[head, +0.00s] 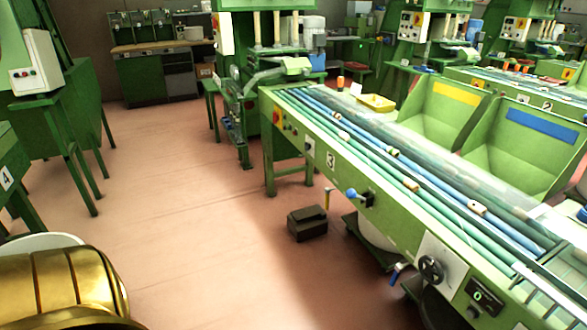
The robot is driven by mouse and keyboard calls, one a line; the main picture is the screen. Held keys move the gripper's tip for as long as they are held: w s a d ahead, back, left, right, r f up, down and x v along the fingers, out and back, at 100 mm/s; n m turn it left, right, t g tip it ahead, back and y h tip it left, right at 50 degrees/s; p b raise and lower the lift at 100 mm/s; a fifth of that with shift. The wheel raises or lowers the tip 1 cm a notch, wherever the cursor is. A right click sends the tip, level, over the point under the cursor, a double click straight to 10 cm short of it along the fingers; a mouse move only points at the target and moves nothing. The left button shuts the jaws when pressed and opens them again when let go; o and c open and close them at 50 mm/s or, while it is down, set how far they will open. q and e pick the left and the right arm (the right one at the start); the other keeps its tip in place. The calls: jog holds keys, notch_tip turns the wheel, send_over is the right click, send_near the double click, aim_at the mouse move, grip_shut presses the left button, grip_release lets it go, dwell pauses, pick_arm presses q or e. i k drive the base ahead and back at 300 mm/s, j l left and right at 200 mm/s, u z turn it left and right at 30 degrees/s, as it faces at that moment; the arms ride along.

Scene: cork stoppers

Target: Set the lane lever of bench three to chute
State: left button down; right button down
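Bench three (292,128) is the long green bench across the right half, with a "3" plate (331,160) on its front side. A lever with a blue ball knob (351,193) sticks out from a dark mount on that side, right of the plate. Further along is a second blue-ended handle (396,275), below a black handwheel (431,268). I cannot tell from any marking which one is the lane lever or what its setting is.
A dark box (307,223) stands on the floor before bench three. Green bins with a yellow stripe (455,94) and a blue stripe (541,126) stand behind its lanes. Bench four's edge (6,178) is at the left. The reddish floor (190,200) between is clear.

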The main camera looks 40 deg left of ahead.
aim_at(350, 193)
jog(key=j+u, duration=0.4)
jog(key=i+j+u, duration=0.1)
jog(key=u, duration=0.35)
jog(key=i, duration=0.05)
